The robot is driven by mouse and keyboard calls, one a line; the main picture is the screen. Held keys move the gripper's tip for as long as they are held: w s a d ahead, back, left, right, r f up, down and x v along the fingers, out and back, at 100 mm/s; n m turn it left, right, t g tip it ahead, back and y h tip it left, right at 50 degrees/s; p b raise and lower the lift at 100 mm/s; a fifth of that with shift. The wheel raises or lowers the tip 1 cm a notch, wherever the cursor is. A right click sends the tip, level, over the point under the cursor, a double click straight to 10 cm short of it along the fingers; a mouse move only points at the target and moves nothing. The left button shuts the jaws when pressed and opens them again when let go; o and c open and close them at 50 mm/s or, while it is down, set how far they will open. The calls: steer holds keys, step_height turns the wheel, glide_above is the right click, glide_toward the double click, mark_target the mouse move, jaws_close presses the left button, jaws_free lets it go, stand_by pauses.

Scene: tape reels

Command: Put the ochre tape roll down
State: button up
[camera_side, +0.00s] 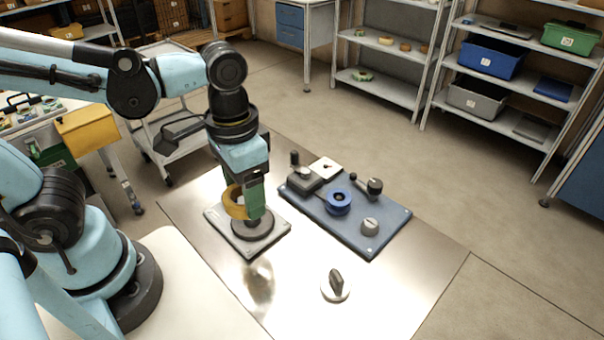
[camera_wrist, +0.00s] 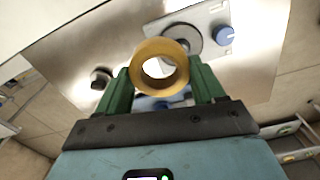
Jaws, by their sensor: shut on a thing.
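The ochre tape roll (camera_side: 232,209) is held in my gripper (camera_side: 254,205), partly hidden by a green finger in the side view. In the wrist view the roll (camera_wrist: 160,47) sits between the two green fingers (camera_wrist: 161,72), its hole facing the camera. Below the gripper in the side view is a light grey plate (camera_side: 222,226) with a dark round disc (camera_side: 252,232). The roll appears above this plate; I cannot tell the exact gap. The disc (camera_wrist: 188,38) also shows just beyond the roll in the wrist view.
A dark-handled knob (camera_side: 335,286) stands near the front. The metal tabletop around it is clear.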

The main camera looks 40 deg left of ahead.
steer(key=w+a+f, duration=0.2)
steer(key=a, duration=0.1)
steer(key=shift+w+f, duration=0.2)
steer(key=shift+w, duration=0.1)
steer(key=shift+f, duration=2.05)
steer(key=shift+f, duration=0.55)
steer(key=o, duration=1)
steer(key=shift+r, duration=0.1)
step_height(320, 180, up, 13)
steer(key=shift+w+a+f+n+t, duration=0.45)
steer(key=shift+a+t, duration=0.35)
steer(key=shift+t, duration=0.4)
steer(key=shift+w+a+f+n+t, duration=0.2)
steer(key=shift+w+a+f+t, duration=0.5)
steer(key=shift+t, duration=0.5)
steer(key=shift+w+a+f+n+t, duration=0.25)
steer(key=shift+w+a+n+t, duration=0.15)
steer(key=shift+a+t, duration=0.65)
